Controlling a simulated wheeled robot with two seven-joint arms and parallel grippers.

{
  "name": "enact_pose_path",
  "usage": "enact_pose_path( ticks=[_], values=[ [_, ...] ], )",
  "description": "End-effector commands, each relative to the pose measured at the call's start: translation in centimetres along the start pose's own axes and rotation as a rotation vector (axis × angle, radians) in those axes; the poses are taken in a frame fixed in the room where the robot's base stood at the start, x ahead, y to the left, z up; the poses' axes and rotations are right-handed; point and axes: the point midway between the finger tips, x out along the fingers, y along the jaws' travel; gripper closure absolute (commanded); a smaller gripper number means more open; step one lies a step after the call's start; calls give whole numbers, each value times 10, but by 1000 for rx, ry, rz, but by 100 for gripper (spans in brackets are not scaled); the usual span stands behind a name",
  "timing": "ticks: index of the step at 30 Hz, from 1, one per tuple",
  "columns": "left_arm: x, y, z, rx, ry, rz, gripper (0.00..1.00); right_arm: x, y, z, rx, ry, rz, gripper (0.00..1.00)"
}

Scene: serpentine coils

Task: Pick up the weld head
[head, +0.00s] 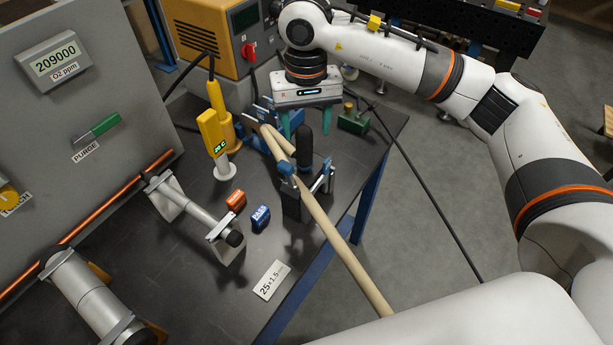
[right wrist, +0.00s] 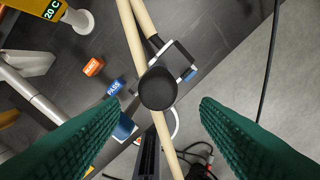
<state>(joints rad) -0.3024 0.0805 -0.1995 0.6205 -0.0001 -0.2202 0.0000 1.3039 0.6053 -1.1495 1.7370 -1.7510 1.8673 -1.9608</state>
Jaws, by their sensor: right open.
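The weld head appears to be the tool with the upright black rounded handle (head: 305,150), standing in a dark holder with blue parts near the bench's right edge. My right gripper (head: 306,122) is above it with its two green fingers apart, one on each side of the handle's top. In the right wrist view the handle's round end (right wrist: 158,88) sits between the open fingers (right wrist: 160,125), apart from both. The lower part of the weld head is partly hidden by its holder and the beige hose. My left gripper is not in view.
A beige hose (head: 340,245) runs beside the handle and over the bench edge. A yellow meter (head: 212,135), orange block (head: 236,201), blue PASS block (head: 260,218) and green box (head: 353,120) stand nearby. A grey panel (head: 90,100) rises at left.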

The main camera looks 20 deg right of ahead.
Motion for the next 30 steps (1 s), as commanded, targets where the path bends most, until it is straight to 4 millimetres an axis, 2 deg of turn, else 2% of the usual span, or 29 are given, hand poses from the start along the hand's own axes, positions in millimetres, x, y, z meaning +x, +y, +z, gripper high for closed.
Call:
enact_pose_path(
  ticks=[5,9,15,21,23,30],
  values=[
    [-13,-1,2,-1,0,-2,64,12,0,3,2,4,0,43],
    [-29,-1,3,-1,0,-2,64,33,1,10,1,5,0,43],
    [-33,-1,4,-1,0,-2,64,54,1,10,1,1,2,43],
    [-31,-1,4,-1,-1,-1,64,55,1,10,1,-1,3,43],
    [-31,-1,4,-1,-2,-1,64,55,1,10,0,-1,2,51],
    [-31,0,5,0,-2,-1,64,55,1,10,0,-1,2,91]
  ],
)
